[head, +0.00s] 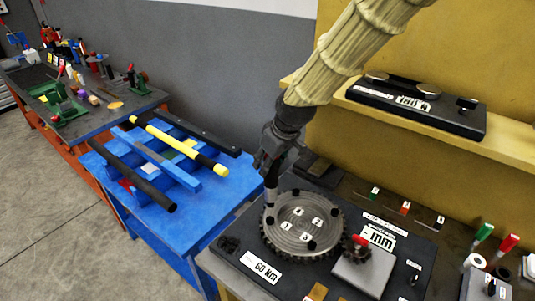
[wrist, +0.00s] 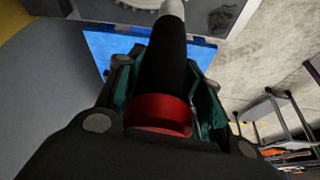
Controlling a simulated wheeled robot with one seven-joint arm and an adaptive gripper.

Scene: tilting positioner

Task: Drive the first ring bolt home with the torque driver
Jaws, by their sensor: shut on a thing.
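My gripper (head: 272,160) is above the left rear edge of the toothed ring (head: 318,225). It is shut on the torque driver, which hangs nearly upright with its pale tip section (head: 270,196) downward. In the wrist view the driver (wrist: 165,65) shows a black body, a red band and a grey tip, between green-lined fingers. The ring lies on a dark plate marked 60 Nm and carries number labels and several dark bolts. One bolt (head: 270,220) is close below the driver's tip; I cannot tell whether they touch.
A blue table (head: 225,201) with bars on a rack stands left. A yellow shelf (head: 503,150) holds a dark case (head: 415,105) behind.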

